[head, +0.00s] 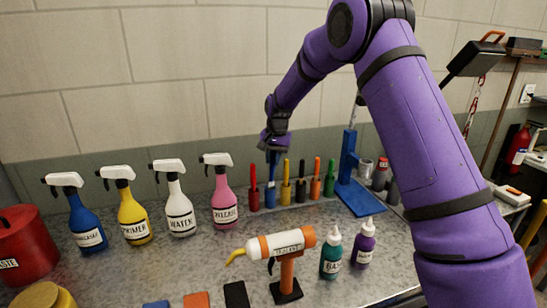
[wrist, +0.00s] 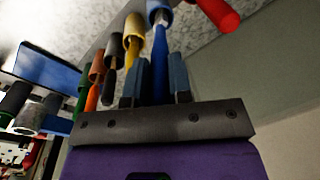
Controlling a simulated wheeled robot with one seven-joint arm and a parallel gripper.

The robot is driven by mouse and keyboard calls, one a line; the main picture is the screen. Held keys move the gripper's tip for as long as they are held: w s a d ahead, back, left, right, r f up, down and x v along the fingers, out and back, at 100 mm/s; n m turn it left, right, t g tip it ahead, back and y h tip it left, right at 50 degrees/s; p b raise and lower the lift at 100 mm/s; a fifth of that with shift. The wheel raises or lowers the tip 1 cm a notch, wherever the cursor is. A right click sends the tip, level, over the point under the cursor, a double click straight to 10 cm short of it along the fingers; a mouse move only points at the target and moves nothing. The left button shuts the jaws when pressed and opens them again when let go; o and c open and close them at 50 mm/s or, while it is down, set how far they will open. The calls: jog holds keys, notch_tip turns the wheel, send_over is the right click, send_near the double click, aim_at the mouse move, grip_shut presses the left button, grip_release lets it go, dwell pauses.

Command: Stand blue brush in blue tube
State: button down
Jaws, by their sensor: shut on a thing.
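My gripper (head: 274,143) is shut on the blue brush (head: 272,166) and holds it roughly upright, directly above the blue tube (head: 270,196) in the row along the wall. In the wrist view, the blue brush (wrist: 160,62) is between the two fingers (wrist: 161,82). Its pale lower end is at the mouth of the blue tube (wrist: 152,8). How far it is inside the tube cannot be told.
The red tube (head: 254,199) with a red brush is just left, and the yellow tube (head: 285,194) with its brush is just right. Black, orange and green ones follow. Spray bottles (head: 224,203) stand further left. A blue stand (head: 349,160) is on the right.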

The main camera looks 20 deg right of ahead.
jog(key=shift+f, duration=0.2)
jog(key=shift+c, duration=2.4)
grip_release()
jog(key=shift+r, duration=4.95)
